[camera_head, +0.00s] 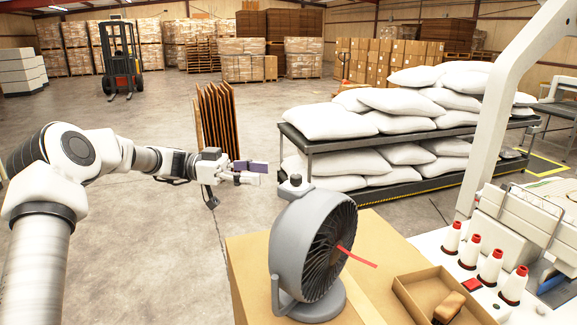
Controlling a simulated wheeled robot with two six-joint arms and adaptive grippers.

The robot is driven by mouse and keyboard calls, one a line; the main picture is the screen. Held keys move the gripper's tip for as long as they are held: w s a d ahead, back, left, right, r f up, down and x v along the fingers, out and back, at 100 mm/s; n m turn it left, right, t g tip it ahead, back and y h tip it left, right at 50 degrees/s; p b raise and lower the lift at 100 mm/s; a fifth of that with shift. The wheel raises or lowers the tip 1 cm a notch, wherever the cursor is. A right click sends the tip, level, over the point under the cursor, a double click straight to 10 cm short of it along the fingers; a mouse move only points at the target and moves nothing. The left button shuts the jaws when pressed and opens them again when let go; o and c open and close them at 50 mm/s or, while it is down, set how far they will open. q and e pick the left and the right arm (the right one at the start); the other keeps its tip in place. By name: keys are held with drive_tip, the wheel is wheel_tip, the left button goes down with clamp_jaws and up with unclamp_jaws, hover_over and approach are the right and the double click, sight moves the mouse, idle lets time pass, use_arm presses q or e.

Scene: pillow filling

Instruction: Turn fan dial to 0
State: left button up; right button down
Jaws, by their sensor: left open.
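A grey fan (312,245) stands on a cardboard-coloured surface at the lower middle, its grille turned to the right. A red ribbon sticks out from the grille. A small knob, seemingly the dial (296,181), sits on a light base on top of the fan; its setting is too small to read. My left gripper (262,173) reaches in from the left, at about the height of the knob and to its left. It is open, with a gap to the knob and nothing seen between its fingers. My right gripper is not in view.
Thread spools (470,251) stand on the white table at right. A rack (300,142) of white pillows or sacks stands behind the fan. The floor at left is clear.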

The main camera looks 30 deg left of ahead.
sight(296, 175)
use_arm(q)
drive_tip(key=p+x, duration=0.4)
drive_tip(key=x, duration=0.4)
drive_tip(key=shift+w+d, duration=0.25)
drive_tip(key=shift+w, duration=0.05)
drive_tip(key=shift+d+f+p, duration=0.1)
drive_tip(key=shift+d+p, duration=0.2)
drive_tip(key=shift+f, duration=0.1)
